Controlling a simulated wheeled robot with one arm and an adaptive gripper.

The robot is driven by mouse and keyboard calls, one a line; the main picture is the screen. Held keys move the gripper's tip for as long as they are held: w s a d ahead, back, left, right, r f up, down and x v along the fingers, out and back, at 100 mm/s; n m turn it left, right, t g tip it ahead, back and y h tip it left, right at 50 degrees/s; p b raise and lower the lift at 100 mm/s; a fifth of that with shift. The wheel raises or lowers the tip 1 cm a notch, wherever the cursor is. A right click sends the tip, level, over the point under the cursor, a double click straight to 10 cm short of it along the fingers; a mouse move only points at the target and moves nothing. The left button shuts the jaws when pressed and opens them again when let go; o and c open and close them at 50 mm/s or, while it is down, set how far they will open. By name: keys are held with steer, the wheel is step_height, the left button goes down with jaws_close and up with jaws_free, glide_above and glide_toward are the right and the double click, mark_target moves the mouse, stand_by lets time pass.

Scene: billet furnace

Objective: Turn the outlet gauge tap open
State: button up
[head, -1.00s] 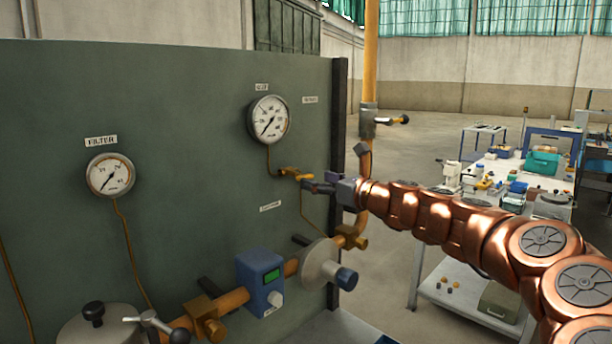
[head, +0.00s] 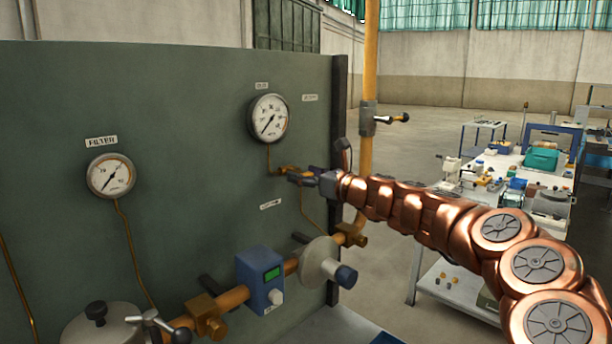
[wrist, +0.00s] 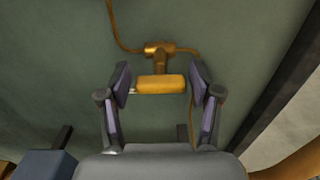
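The outlet gauge tap is a small brass valve body (wrist: 160,49) with a yellow-orange handle (wrist: 161,84) lying crosswise in the wrist view. In the head view the tap (head: 282,170) sits on the thin pipe below the right-hand gauge (head: 268,118). My gripper (wrist: 160,88) is open, with one finger on each side of the handle. Small gaps show between the fingers and the handle's ends. In the head view my gripper (head: 300,176) is at the tap and partly hides it.
A second gauge (head: 111,176) is at the left of the green panel (head: 190,90). Below are a blue box with a display (head: 260,280), a grey round fitting (head: 320,262) and a yellow pipe (head: 230,299). A dark post (head: 338,110) edges the panel. A workbench (head: 520,165) stands at right.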

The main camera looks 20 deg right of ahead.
steer(key=c, duration=0.9)
steer(key=shift+o, duration=0.2)
steer(key=shift+n, duration=0.3)
steer(key=n+b, duration=0.3)
steer(key=n, duration=0.1)
steer(key=shift+f+b, duration=0.2)
steer(key=shift+b, duration=0.15)
steer(key=n+b, duration=0.3)
steer(key=n, duration=0.1)
steer(key=shift+n+b, duration=0.4)
steer(key=n+b, duration=0.5)
steer(key=shift+a+f, duration=0.1)
steer(key=shift+f, duration=0.05)
steer(key=shift+n+b, duration=1.55)
steer(key=shift+n, duration=0.15)
steer(key=shift+s+r, duration=0.1)
steer(key=shift+r, duration=0.1)
